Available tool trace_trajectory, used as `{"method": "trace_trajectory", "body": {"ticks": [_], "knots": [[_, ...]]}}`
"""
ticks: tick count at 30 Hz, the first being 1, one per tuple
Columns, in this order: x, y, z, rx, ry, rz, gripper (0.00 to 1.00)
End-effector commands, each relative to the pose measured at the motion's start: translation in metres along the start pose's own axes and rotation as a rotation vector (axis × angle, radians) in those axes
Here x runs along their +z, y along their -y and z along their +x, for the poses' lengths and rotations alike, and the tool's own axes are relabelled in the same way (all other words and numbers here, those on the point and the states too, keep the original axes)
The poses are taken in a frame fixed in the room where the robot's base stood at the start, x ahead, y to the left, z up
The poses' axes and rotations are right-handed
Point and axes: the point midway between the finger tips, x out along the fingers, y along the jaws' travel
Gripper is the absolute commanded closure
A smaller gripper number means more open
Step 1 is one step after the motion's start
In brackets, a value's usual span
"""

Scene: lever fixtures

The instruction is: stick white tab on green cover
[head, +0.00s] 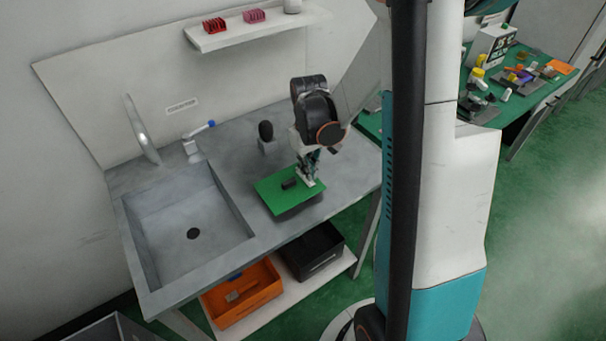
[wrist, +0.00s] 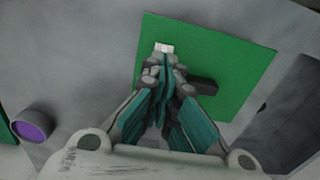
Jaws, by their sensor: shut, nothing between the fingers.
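The green cover (head: 270,197) is a flat sheet on the grey counter, to the right of the sink; it fills much of the wrist view (wrist: 230,68). The white tab (wrist: 164,48) lies on the green cover near one edge in the wrist view, just beyond my fingertips. I cannot tell whether it is stuck down flat. My gripper (wrist: 166,66) is shut and empty, its tips right at the tab, touching or very close. In the head view my gripper (head: 308,180) is over the cover's right side, and the tab cannot be made out there.
A black handle-like block (head: 288,184) stands on the cover beside my fingers. The sink (head: 190,225) and a blue-tipped tap (head: 200,133) are to the left. A dark round knob (head: 266,131) stands behind. Orange (head: 243,296) and black (head: 311,252) bins sit below.

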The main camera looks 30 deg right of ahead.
Motion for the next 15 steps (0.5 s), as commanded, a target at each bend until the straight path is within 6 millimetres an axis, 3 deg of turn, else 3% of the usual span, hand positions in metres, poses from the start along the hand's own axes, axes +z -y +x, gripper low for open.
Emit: {"method": "trace_trajectory", "body": {"ticks": [15], "knots": [[-0.0001,0.0,0.0067,0.0,0.0,0.0,1.0]]}}
